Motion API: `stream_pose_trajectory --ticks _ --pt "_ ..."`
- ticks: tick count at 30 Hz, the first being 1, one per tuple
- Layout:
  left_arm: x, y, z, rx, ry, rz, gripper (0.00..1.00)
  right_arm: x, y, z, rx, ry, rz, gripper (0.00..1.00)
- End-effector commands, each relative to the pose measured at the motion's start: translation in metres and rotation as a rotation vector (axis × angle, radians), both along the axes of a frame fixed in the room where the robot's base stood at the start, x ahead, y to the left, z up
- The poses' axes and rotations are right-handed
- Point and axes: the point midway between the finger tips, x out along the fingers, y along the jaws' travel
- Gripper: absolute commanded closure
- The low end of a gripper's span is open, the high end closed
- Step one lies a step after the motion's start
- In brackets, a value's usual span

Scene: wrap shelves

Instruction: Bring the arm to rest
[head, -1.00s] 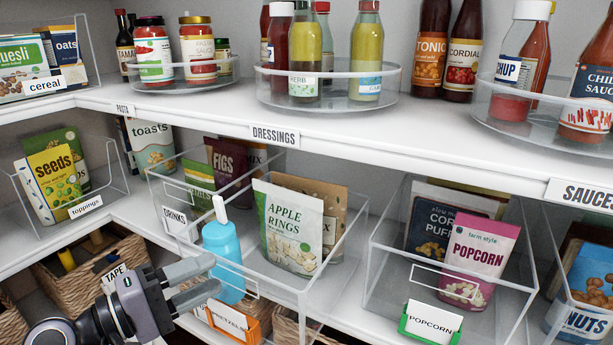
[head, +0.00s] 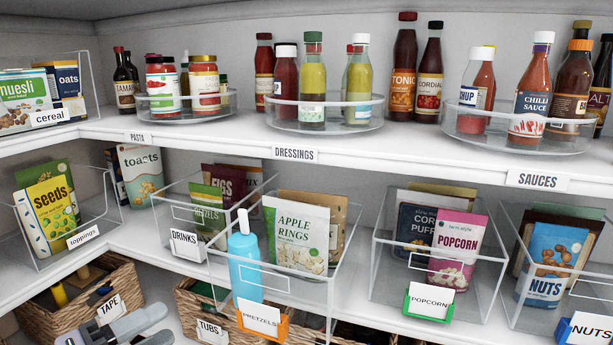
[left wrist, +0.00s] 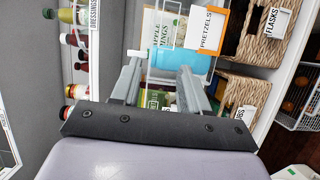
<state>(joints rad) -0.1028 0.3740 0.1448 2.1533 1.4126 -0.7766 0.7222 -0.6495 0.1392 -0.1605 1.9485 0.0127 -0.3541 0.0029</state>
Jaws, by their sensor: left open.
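My left gripper (head: 134,330) shows at the bottom left of the head view, low in front of the tape basket. Its fingers are apart, with nothing between them. In the left wrist view, the open fingers (left wrist: 158,88) point toward the shelf. A blue bottle with a white spout (head: 246,270) stands upright at the front of the clear bin of apple rings, apart from the gripper. The bottle also shows past the fingertips in the left wrist view (left wrist: 178,61). My right gripper is in neither view.
A clear bin (head: 300,290) holds an apple rings bag (head: 296,235). Popcorn (head: 458,248) and nuts (head: 550,265) stand in bins to the right. Wicker baskets (head: 35,322) fill the lower shelf. Bottles stand on clear turntables (head: 325,112) above.

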Motion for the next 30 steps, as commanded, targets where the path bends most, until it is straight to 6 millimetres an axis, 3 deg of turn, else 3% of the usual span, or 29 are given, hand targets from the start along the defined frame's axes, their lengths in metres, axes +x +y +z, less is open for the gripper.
stream_pose_trajectory --ticks 1,6,11,15,19,24,30 --pt "-0.001 0.0 -0.033 0.086 0.025 0.046 0.55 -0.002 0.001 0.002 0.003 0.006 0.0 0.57" --pt "-0.012 0.005 -0.111 0.414 0.02 0.148 0.55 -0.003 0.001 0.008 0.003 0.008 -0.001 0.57" --pt "-0.04 0.007 -0.175 0.741 -0.001 0.164 0.55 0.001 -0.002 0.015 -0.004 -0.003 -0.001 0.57" --pt "-0.074 0.003 -0.22 1.029 -0.045 0.115 0.55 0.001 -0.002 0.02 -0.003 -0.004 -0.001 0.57" --pt "-0.106 -0.004 -0.25 1.264 -0.105 0.037 0.55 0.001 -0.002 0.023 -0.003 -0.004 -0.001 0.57" --pt "-0.135 -0.014 -0.269 1.458 -0.182 -0.056 0.55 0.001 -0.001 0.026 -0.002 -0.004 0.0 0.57" --pt "-0.145 -0.017 -0.275 1.528 -0.218 -0.094 0.55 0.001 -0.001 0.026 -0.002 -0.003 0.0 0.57"
